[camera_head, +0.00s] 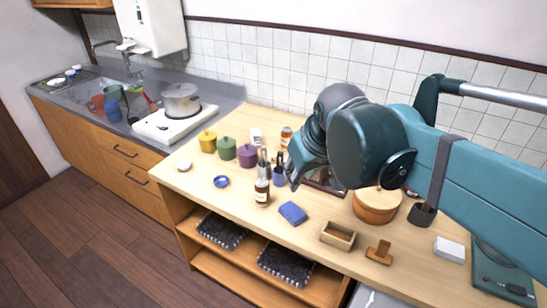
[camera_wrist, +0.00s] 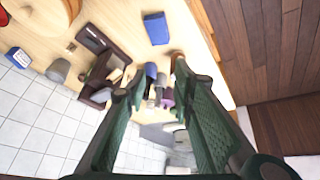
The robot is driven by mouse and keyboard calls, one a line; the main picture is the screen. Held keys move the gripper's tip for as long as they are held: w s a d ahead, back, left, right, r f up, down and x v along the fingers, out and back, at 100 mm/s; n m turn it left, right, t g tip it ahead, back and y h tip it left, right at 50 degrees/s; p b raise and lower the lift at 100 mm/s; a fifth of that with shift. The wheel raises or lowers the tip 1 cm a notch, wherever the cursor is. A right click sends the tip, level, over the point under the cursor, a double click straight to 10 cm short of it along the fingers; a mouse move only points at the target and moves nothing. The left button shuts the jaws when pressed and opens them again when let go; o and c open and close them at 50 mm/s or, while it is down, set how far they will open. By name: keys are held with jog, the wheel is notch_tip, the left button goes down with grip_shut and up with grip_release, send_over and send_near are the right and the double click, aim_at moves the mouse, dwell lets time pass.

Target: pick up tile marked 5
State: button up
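I cannot make out a tile marked 5 in either view; no readable 5 shows. My gripper (camera_head: 293,180) hangs over the wooden counter near a dark blue utensil cup (camera_head: 279,178). In the wrist view its two dark green fingers (camera_wrist: 158,80) stand apart with a clear gap, and nothing is held between them. A dark rack or tray (camera_head: 327,187) lies partly hidden behind my arm; it also shows beside the fingers in the wrist view (camera_wrist: 95,38). Small pale pieces there are too small to read.
A blue block (camera_head: 293,212), a brown bottle (camera_head: 262,192), an open wooden box (camera_head: 338,235) and a round wooden tub (camera_head: 375,205) stand near my gripper. Yellow, green and purple pots (camera_head: 247,155) stand farther left.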

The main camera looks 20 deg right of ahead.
jog(key=w+r+n+g+p, duration=0.1)
jog(key=w+r+n+p, duration=0.2)
jog(key=w, duration=0.6)
jog(key=n+g+p, duration=0.5)
jog(key=p, duration=0.6)
send_over(275, 156)
notch_tip(275, 156, down, 9)
notch_tip(275, 156, down, 9)
jog(key=shift+w+r, duration=0.1)
jog(key=shift+w, duration=0.05)
jog(key=shift+f, duration=1.3)
jog(key=shift+f, duration=2.6)
